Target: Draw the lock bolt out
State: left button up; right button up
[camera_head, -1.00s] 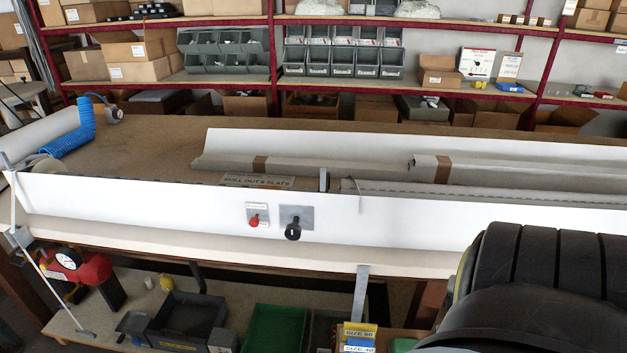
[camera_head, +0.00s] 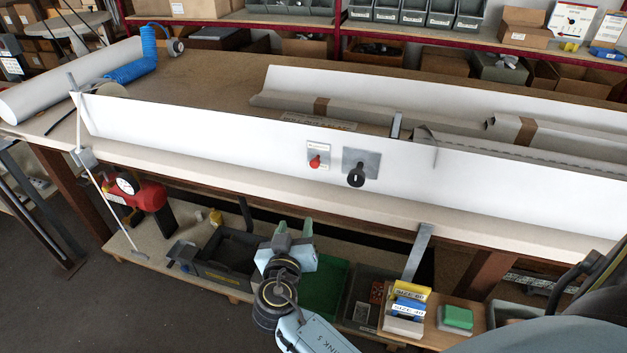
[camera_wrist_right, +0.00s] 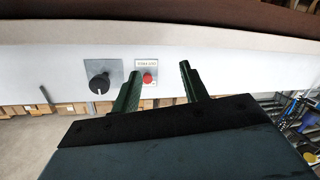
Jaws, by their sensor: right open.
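A black round knob (camera_head: 356,176) with a pale mark stands out from a grey plate on the front of a long white panel (camera_head: 230,142). It also shows in the right wrist view (camera_wrist_right: 99,84). Which part is the lock bolt is not clear. A red button (camera_head: 315,162) under a small label sits beside the knob; it also shows in the right wrist view (camera_wrist_right: 147,79). My right gripper (camera_head: 294,225) is open and empty, below and in front of the panel, apart from it. In the wrist view its fingers (camera_wrist_right: 158,76) point towards the panel. My left gripper is out of view.
The panel stands along the front of a workbench (camera_head: 215,75) with rolled profiles behind it. A metal bracket (camera_head: 418,250) hangs from the bench edge. Below are a dark bin (camera_head: 215,277), a green bin (camera_head: 325,290), a red gauge device (camera_head: 145,195) and labelled size boxes (camera_head: 408,305).

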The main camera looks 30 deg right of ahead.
aim_at(314, 165)
notch_tip(314, 165, up, 7)
jog(key=d+m+h, duration=0.2)
jog(key=m, duration=0.1)
jog(key=p+x, duration=0.1)
jog(key=x, duration=1)
jog(key=shift+w, duration=0.25)
jog(key=shift+w+d+f, duration=0.1)
jog(key=shift+w+d, duration=0.25)
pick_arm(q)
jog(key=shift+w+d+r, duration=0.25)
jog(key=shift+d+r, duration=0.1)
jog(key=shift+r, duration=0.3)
pick_arm(e)
grip_shut()
